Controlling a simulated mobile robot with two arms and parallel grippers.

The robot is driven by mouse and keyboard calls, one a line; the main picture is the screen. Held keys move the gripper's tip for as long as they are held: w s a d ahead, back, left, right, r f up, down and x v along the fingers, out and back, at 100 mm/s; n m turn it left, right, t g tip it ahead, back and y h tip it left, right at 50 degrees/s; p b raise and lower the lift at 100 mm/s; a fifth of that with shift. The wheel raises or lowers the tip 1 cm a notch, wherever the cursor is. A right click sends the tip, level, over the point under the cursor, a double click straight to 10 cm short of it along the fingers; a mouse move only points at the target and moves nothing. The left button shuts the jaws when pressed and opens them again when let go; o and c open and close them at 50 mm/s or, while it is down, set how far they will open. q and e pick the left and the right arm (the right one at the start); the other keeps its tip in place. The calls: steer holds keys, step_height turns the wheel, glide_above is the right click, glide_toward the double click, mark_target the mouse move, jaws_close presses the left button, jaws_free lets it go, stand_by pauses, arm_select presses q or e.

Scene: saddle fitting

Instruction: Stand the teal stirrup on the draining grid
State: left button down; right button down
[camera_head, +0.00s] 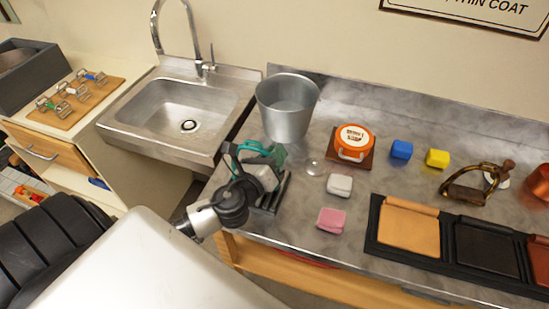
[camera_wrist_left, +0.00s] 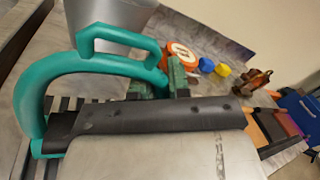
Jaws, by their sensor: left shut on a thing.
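The teal stirrup (camera_head: 264,152) is in my left gripper (camera_head: 258,172), over the draining grid near the counter's left front edge. In the left wrist view the stirrup (camera_wrist_left: 38,88) shows a curved teal side and a loop at its top. My left gripper is shut on it. The dark slatted draining grid (camera_head: 283,191) lies just under and beside the gripper, partly hidden by it. Its slats also show in the left wrist view (camera_wrist_left: 64,104) behind the stirrup. I cannot tell whether the stirrup touches the grid. My right gripper is not in view.
A metal bucket (camera_head: 287,108) stands close behind the grid. An orange-lidded tin (camera_head: 354,141), a white block (camera_head: 339,185) and a pink block (camera_head: 331,220) lie to the right. A brass stirrup (camera_head: 472,186) and a black tray (camera_head: 374,229) are farther right. The sink (camera_head: 180,108) is at left.

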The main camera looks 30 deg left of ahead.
arm_select(q)
steer(key=shift+f, duration=0.4)
steer(key=shift+f, duration=0.15)
steer(key=c, duration=1.2)
jaws_free()
steer(key=shift+c, duration=0.2)
steer(key=shift+o, duration=0.7)
